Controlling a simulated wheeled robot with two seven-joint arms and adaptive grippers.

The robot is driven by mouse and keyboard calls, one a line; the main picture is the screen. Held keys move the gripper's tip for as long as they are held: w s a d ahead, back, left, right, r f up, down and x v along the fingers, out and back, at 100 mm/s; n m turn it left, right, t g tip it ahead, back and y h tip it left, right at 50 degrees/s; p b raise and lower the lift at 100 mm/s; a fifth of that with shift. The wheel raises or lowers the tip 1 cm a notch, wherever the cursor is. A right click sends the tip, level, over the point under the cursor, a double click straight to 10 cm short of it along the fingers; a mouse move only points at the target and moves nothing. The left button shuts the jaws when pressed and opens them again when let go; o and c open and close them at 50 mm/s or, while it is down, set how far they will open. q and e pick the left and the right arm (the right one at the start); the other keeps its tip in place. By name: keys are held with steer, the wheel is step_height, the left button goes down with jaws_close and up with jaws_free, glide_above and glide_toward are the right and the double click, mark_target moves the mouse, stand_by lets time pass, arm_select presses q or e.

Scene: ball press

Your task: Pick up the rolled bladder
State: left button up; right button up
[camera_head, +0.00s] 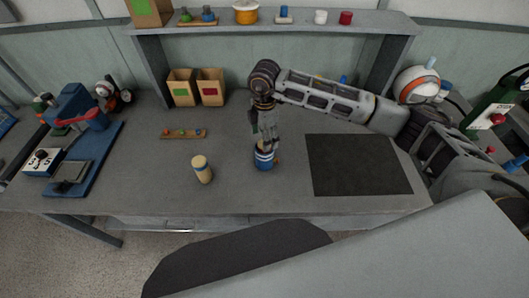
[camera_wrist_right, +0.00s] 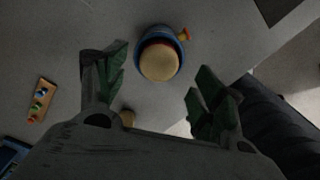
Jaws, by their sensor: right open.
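My right gripper (camera_head: 266,140) points down over a blue cup-like object with a pale band (camera_head: 264,160) on the grey table. In the right wrist view its fingers (camera_wrist_right: 156,78) are spread apart with nothing between them gripped. That view shows the blue rim (camera_wrist_right: 159,33) around a round tan top (camera_wrist_right: 159,61), with a small orange tab at the side. I cannot tell for certain which of these is the rolled bladder. My left gripper is not in view.
A small wooden strip with coloured pieces (camera_head: 183,133) and two open boxes (camera_head: 195,87) lie farther back. A blue press-like device (camera_head: 76,115) stands at the left. A dark mat (camera_head: 358,164) lies bare at the right. A shelf (camera_head: 275,27) spans the back.

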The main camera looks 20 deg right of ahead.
steer(key=shift+w+f, duration=0.1)
steer(key=shift+f, duration=1.4)
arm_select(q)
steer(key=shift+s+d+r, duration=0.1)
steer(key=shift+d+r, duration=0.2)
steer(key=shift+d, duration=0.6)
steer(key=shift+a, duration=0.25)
arm_select(e)
steer(key=shift+c, duration=0.4)
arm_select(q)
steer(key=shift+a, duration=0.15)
arm_select(e)
steer(key=c, duration=1.2)
